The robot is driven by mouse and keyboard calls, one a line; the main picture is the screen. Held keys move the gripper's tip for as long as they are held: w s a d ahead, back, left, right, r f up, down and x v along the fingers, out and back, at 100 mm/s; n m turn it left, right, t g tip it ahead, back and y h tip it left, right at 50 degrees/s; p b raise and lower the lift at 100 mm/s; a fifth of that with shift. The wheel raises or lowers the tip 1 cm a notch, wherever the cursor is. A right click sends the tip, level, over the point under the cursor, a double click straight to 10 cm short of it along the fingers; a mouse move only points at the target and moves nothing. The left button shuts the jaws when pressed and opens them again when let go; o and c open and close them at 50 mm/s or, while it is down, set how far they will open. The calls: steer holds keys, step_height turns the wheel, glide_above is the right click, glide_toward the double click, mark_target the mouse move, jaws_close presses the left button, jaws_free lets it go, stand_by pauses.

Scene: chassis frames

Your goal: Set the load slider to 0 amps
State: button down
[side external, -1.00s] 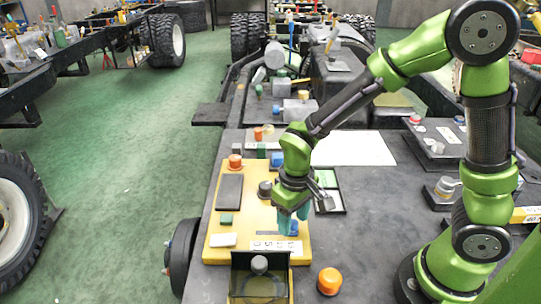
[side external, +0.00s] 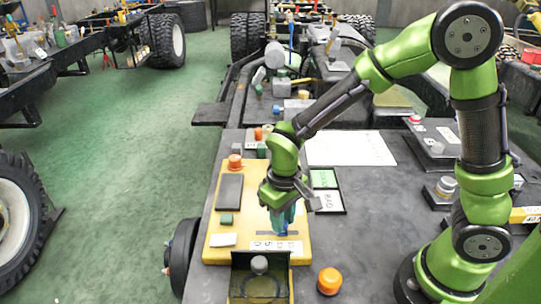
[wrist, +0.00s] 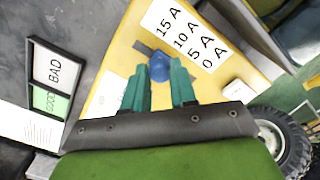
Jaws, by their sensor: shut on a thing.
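The load slider's blue knob (wrist: 159,68) is between the teal fingers of my gripper (wrist: 159,75) in the wrist view. My gripper (side external: 282,222) is shut on it, low over the yellow panel (side external: 213,255). A white scale strip (wrist: 192,40) beside the slider reads 15 A, 10 A, 5 A and 0 A. The knob appears about level with the 10 A mark. In the side view, 0 is at the strip's left end.
An orange button (side external: 329,281) and a GOOD/BAD tray (side external: 327,191) are to the right.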

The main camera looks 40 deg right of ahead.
steer(key=w+a, duration=0.4)
steer(key=shift+w, duration=0.1)
steer(key=shift+a, duration=0.1)
steer(key=c, duration=0.9)
jaws_free()
step_height(320, 180, up, 17)
